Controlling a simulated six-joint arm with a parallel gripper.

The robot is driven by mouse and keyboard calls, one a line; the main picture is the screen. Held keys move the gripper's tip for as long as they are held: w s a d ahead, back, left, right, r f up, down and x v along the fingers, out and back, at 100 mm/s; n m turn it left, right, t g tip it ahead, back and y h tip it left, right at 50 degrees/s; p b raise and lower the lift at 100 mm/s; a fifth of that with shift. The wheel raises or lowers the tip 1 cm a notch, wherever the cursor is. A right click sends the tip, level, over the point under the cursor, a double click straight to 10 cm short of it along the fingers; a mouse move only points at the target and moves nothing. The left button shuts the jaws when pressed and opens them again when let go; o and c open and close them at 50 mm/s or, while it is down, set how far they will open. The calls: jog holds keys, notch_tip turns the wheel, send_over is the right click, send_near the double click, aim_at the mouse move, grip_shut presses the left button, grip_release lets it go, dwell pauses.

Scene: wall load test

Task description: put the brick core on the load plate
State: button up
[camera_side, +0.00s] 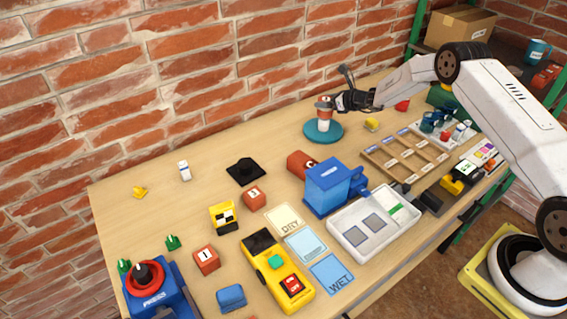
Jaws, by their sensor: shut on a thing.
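My gripper (338,102) is at the back of the table, shut on a small upright cylinder with a reddish-brown top, which looks like the brick core (324,103). A white part shows just below its top. A round teal disc (312,136), perhaps the load plate, lies on the table under it. In this view the cylinder stands over the disc's middle. I cannot tell whether it touches the disc or is held just above it. The fingertips are small and partly hidden against the cylinder.
A small yellow piece (371,124) and a wooden compartment tray (375,165) lie right of the disc. A blue box-shaped device (328,190) and a white tray (352,247) stand nearer. Brick blocks (206,260) lie front left. The brick wall is close behind; the table's back left is mostly clear.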

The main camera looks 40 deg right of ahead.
jog(key=shift+f, duration=0.5)
jog(key=shift+f, duration=0.15)
jog(key=o, duration=1.3)
jog(key=shift+o, duration=0.2)
jog(key=v, duration=1.2)
